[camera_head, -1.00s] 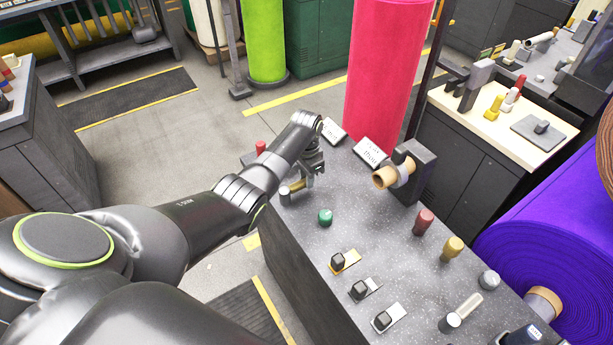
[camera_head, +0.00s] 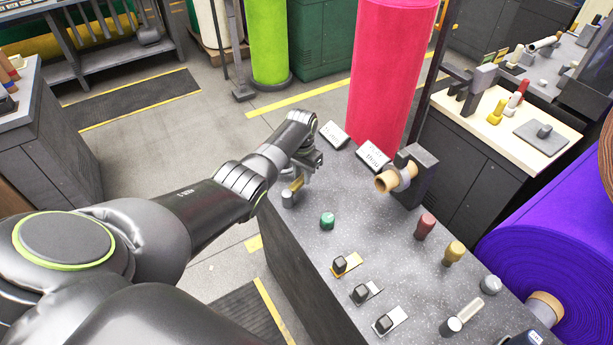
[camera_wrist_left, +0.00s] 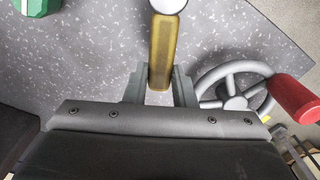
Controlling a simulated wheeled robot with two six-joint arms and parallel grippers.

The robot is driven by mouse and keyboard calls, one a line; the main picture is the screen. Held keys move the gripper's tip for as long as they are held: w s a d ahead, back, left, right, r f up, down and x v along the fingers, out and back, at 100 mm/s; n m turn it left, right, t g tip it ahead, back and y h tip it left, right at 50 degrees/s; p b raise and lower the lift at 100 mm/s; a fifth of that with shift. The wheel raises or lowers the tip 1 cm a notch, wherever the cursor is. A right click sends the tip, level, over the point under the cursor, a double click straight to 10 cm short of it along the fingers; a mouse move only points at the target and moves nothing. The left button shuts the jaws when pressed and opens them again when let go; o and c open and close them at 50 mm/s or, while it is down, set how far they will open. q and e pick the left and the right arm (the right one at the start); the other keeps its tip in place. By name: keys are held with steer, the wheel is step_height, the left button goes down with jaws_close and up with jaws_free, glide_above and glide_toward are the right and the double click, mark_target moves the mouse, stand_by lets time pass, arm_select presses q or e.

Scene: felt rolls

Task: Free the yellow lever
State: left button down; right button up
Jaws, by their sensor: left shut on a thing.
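The yellow lever (camera_head: 297,184) is at the far left corner of the grey speckled console (camera_head: 308,237), rising from a grey hub (camera_head: 288,198). My left gripper (camera_head: 308,167) is at the lever, and my own wrist hides part of it. In the left wrist view the lever's yellow bar (camera_wrist_left: 163,50) runs between the two fingers of the left gripper (camera_wrist_left: 160,88), which are shut on it. Its far end carries a pale cap. My right gripper is in neither view.
A handwheel (camera_wrist_left: 235,90) with a red knob (camera_wrist_left: 293,97) is close right of the fingers in the wrist view. A green knob (camera_head: 327,220), small switches (camera_head: 361,293), two labelled plates (camera_head: 373,156) and a bracket with a cardboard tube (camera_head: 389,180) stand on the console.

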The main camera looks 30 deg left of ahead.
arm_select(q)
steer(key=a+n, duration=0.2)
steer(key=n, duration=0.1)
steer(key=shift+a+r+n+p, duration=0.1)
steer(key=shift+a+n+p, duration=0.1)
steer(key=shift+n+p, duration=0.2)
steer(key=shift+s+a+n+p, duration=0.3)
steer(key=shift+a+n, duration=0.3)
steer(key=shift+n, duration=0.35)
steer(key=shift+s+a+n+p, duration=0.15)
steer(key=shift+a+n+p, duration=0.35)
steer(key=shift+n, duration=0.45)
steer(key=shift+a, duration=0.1)
steer(key=c, duration=1.2)
jaws_free()
steer(key=shift+r, duration=0.35)
step_height(320, 180, up, 16)
steer(key=shift+r+p, duration=0.25)
steer(key=shift+p, duration=0.05)
